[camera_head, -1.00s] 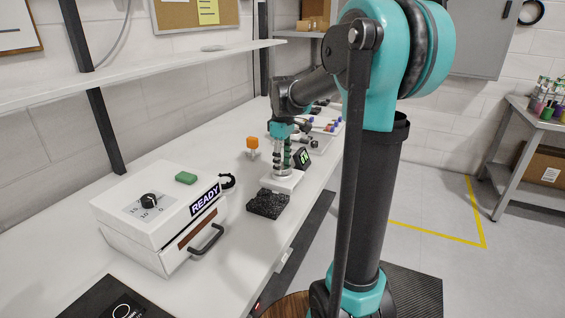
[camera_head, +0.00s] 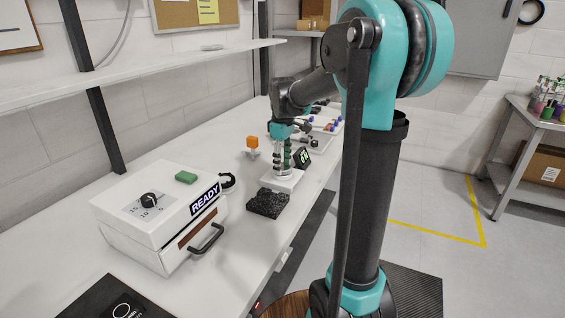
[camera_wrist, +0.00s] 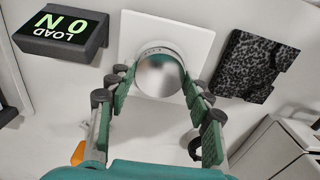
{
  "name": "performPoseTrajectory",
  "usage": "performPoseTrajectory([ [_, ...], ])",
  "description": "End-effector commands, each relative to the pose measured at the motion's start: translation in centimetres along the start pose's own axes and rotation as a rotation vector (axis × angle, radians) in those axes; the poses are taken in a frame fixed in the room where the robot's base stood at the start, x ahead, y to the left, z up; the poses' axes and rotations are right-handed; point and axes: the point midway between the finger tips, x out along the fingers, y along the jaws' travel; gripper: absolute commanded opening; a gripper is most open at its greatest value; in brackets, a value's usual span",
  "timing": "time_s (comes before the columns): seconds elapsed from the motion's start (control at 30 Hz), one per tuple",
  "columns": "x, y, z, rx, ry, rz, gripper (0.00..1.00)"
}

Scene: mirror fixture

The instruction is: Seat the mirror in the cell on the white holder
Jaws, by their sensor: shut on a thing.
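The mirror (camera_wrist: 159,76) is a round, shiny silver disc with a pale rim. In the wrist view it lies between my gripper's fingertips (camera_wrist: 156,80), which are shut on it. The white holder (camera_wrist: 192,32) is a square plate right behind the mirror in that view; it also shows below my gripper (camera_head: 282,163) in the head view (camera_head: 279,182). The mirror is over the holder's middle and hides the cell. I cannot tell whether the mirror is inside the cell or just above it.
A load display (camera_wrist: 62,32) reading 0 N stands beside the holder. A black speckled block (camera_head: 268,204) lies on its near side. A white box marked READY (camera_head: 160,215) and an orange-topped piece (camera_head: 252,143) are on the bench to the left.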

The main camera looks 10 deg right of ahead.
Motion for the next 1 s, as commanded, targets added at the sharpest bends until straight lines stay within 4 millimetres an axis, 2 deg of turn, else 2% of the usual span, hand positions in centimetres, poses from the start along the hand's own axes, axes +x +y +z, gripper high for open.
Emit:
performPoseTrajectory([
  [1.0, 0.67, 0.0, -0.01, 0.0, 0.0, 0.0, 0.19],
])
